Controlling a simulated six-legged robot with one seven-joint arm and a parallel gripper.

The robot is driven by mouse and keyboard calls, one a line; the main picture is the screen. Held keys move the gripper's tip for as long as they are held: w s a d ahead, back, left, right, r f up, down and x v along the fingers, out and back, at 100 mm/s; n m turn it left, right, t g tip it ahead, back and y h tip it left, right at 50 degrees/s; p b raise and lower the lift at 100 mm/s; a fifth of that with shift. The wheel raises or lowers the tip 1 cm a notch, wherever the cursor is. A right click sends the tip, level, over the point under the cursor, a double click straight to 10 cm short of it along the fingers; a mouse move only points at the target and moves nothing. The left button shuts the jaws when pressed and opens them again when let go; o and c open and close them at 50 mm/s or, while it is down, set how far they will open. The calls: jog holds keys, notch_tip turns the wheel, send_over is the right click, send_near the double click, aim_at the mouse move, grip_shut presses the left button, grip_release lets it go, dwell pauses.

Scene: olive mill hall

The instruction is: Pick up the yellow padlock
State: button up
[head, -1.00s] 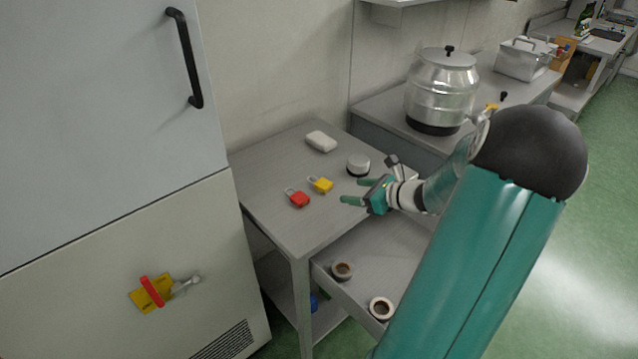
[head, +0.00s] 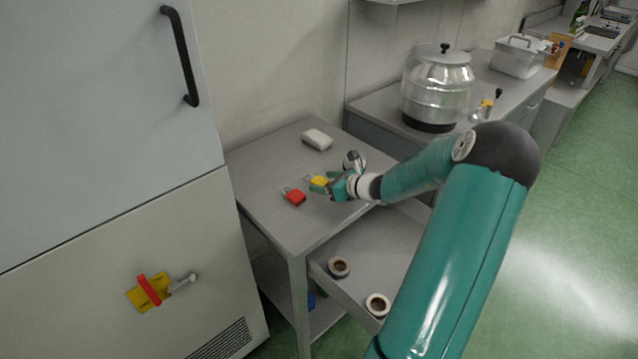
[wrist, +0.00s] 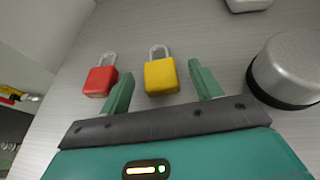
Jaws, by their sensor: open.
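The yellow padlock (head: 319,181) lies on the grey table, and in the wrist view the yellow padlock (wrist: 161,76) shows whole with its shackle pointing away. My gripper (head: 322,184) is open and low over the table at the padlock. In the wrist view my gripper (wrist: 163,84) has one finger on each side of the yellow padlock, with gaps showing. I cannot tell whether the fingers are at its height. A red padlock (head: 294,197) lies just left of it; in the wrist view the red padlock (wrist: 100,81) is just outside the left finger.
A round silver-and-black object (wrist: 289,70) stands close to the right finger. A white block (head: 317,139) lies at the back of the table. Below, an open drawer (head: 345,288) holds two tape rolls. A tall cabinet (head: 100,130) stands at the left.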

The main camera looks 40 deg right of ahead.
jog(key=shift+w+a+f, duration=0.15)
jog(key=shift+w+f, duration=0.1)
jog(key=shift+w, duration=0.3)
jog(key=c, duration=1.1)
jog(key=shift+r, duration=0.15)
